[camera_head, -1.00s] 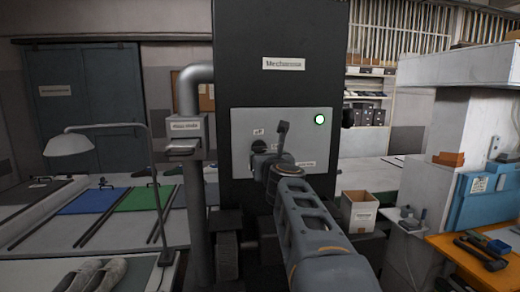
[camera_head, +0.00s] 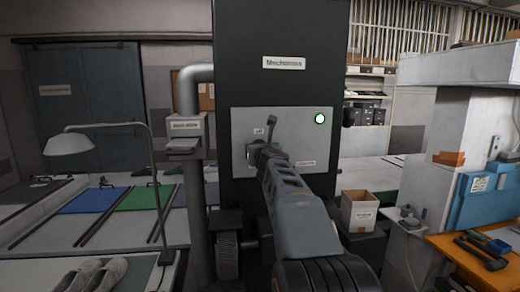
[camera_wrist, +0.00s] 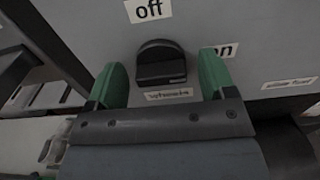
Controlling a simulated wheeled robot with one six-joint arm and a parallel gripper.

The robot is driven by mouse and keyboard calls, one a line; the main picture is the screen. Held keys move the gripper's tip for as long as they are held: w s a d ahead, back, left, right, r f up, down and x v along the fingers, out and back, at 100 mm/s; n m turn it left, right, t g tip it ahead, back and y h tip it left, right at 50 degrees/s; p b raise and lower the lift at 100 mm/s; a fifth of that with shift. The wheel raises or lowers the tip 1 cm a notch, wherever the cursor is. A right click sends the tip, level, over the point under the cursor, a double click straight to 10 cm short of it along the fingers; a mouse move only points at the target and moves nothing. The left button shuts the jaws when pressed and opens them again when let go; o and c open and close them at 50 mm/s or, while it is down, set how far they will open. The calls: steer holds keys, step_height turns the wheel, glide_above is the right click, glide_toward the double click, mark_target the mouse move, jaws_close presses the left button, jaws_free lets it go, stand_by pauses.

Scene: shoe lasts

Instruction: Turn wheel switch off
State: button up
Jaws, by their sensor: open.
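The black wheel switch (camera_wrist: 161,63) is on a grey panel (camera_head: 290,125) of the dark machine. In the wrist view an "off" label (camera_wrist: 149,9) is above it, and an "on" label (camera_wrist: 224,50) is to its right, partly behind a finger. I cannot tell which label the switch points to. My gripper (camera_wrist: 162,80) is open, with one green finger on each side of the switch and a visible gap to both. In the head view my gripper (camera_head: 258,155) is at the panel and hides the switch.
A green-white round lamp (camera_head: 320,119) is lit at the panel's upper right. A grey pipe (camera_head: 190,190) stands left of the machine. A cardboard box (camera_head: 359,212) is at the right, near my arm. The orange workbench (camera_head: 460,250) is farther right.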

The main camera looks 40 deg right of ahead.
steer(key=c, duration=0.9)
steer(key=shift+c, duration=0.2)
steer(key=shift+n, duration=0.3)
steer(key=n+b, duration=0.1)
steer(key=n, duration=0.7)
steer(key=n+b, duration=0.1)
steer(key=n, duration=0.8)
steer(key=shift+w+a+f+b, duration=0.1)
steer(key=shift+a+f+b, duration=0.1)
steer(key=shift+b, duration=0.1)
steer(key=shift+n, duration=0.3)
